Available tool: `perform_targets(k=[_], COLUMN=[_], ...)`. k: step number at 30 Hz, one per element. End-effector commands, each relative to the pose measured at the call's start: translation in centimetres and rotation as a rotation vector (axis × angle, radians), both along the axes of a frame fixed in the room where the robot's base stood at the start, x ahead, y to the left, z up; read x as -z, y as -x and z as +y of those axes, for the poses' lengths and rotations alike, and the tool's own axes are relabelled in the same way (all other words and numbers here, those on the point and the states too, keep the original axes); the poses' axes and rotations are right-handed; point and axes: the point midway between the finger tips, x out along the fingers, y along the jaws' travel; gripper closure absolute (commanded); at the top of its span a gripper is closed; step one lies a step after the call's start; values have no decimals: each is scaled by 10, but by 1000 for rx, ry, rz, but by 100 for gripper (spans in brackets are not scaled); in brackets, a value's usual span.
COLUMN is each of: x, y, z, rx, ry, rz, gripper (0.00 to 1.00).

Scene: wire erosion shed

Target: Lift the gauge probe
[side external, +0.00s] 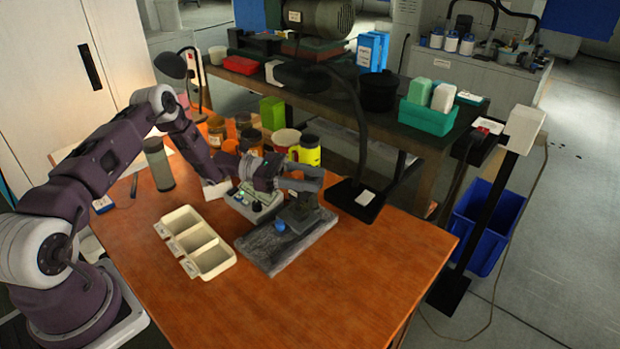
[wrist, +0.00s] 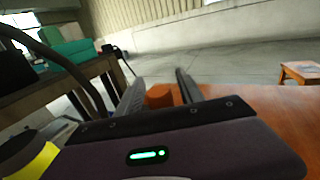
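My gripper (side external: 318,177) reaches level over the grey slab (side external: 262,246), its fingers pointing right. In the wrist view its two dark fingers (wrist: 160,87) stand apart. An orange-brown patch (wrist: 160,96) shows between them; I cannot tell whether it is an object or part of the table. A dark grey fixture (side external: 304,213) with a blue knob (side external: 280,226) stands on the slab, just below the fingers. I cannot pick out the gauge probe for certain; part of the fixture is hidden by my gripper.
A cream three-compartment tray (side external: 205,262) lies left of the slab on the wooden table (side external: 310,300). A black lamp base (side external: 352,196) stands to the right. Jars, a yellow bottle (side external: 309,151) and a grey-green cylinder (side external: 158,165) stand behind. The table's front right is clear.

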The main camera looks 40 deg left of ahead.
Motion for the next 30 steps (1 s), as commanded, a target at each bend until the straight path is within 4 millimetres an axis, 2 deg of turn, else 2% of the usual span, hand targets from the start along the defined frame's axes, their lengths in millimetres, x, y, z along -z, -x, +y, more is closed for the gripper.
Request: perform_targets(k=[1,6,30], x=[0,0,0], y=[0,0,0], z=[0,0,1], rx=[0,0,-1], ry=[0,0,0], rz=[0,0,0], gripper=[68,100,100])
